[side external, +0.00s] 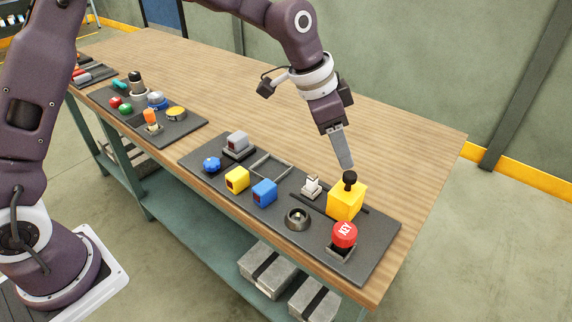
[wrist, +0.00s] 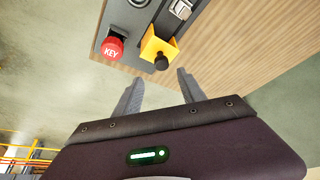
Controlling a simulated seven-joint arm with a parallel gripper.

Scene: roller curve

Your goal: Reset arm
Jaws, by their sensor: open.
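My gripper (side external: 343,150) is above the right end of the dark panel, just behind a yellow block with a black knob (side external: 346,199). In the wrist view my gripper (wrist: 157,85) has its two fingers spread apart with nothing between them. The yellow block (wrist: 157,47) lies just beyond the fingertips there, its black knob towards me. In the side view a fingertip overlaps the knob's top, and I cannot tell whether they touch.
The dark panel (side external: 376,245) also carries a red KEY button (side external: 344,235), a black ring (side external: 298,218), a white switch (side external: 311,186), and blue (side external: 264,192) and yellow cubes (side external: 237,179). A second panel (side external: 184,132) lies further left. The wooden tabletop (side external: 400,130) behind is clear.

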